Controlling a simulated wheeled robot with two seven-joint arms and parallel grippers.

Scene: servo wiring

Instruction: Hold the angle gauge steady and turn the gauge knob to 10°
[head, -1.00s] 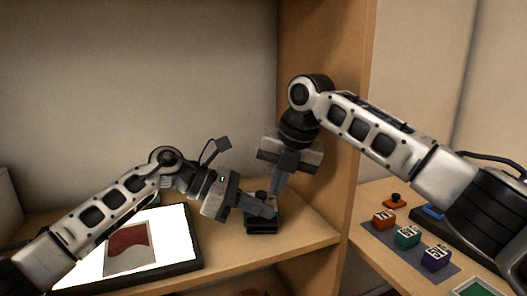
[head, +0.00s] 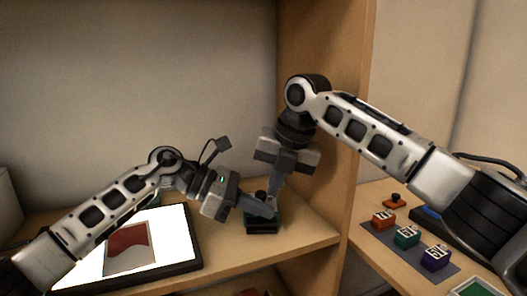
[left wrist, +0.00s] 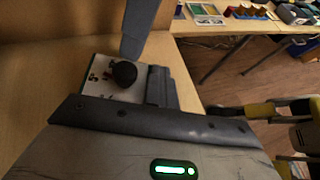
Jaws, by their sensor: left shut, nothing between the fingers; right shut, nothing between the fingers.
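The angle gauge (head: 262,229) is a small dark green and black block on the wooden shelf, near its right end. Its round black knob (head: 260,194) stands on top. In the left wrist view its pale marked face (left wrist: 105,89) and black knob (left wrist: 123,73) show. My left gripper (head: 271,207) is shut and empty, its fingers low beside the gauge; contact cannot be told. My right gripper (head: 271,203) points down from above, shut and empty, fingertips close to the knob. In the left wrist view, its grey finger (left wrist: 138,28) rises just behind the knob. The angle reading is not legible.
A tablet (head: 180,235) with a bright screen lies left on the shelf (head: 310,234). An upright wooden panel (head: 352,130) stands close right. Beyond it, orange (head: 383,219), green (head: 407,236) and purple (head: 435,257) blocks sit on a dark mat. The shelf's front right is clear.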

